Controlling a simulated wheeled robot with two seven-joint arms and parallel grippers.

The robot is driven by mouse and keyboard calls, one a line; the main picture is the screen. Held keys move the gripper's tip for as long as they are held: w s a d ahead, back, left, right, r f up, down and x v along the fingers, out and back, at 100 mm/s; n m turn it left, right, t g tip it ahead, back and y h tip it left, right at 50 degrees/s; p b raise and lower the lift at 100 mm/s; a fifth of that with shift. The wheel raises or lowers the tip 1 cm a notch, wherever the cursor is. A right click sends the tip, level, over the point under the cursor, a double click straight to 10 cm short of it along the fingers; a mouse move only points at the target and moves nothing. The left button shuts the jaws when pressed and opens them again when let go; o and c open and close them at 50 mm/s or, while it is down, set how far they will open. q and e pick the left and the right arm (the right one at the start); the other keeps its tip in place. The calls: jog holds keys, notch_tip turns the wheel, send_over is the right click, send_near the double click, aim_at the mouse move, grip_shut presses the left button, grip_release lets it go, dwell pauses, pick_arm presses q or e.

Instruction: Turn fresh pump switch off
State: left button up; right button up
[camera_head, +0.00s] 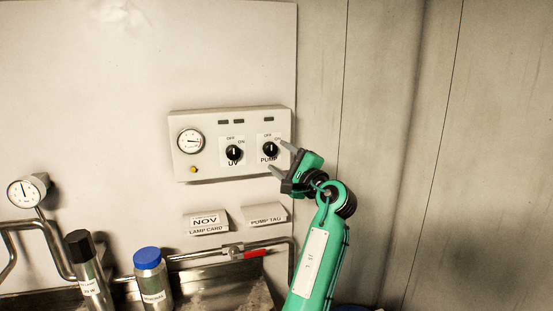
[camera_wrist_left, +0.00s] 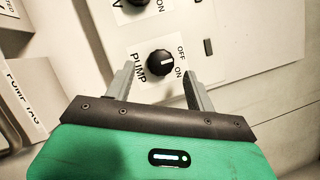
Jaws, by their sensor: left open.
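The fresh pump switch is a black round knob (camera_head: 270,149) marked PUMP at the right of a pale control panel (camera_head: 213,172). It also shows in the left wrist view (camera_wrist_left: 160,63), where its white mark points toward the OFF and ON labels; I cannot tell which one it is set to. My left gripper (camera_head: 281,158) is open, in front of the panel's right edge, just right of and below the knob. In the left wrist view the two grey fingertips (camera_wrist_left: 158,75) lie on either side of the knob, with no clear contact. My right gripper is not in view.
A UV knob (camera_head: 233,153) and a gauge (camera_head: 190,142) sit left on the panel. The wall at right is clear.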

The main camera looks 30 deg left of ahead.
pick_arm(q)
jog(key=b+v, duration=0.3)
jog(key=v, duration=0.8)
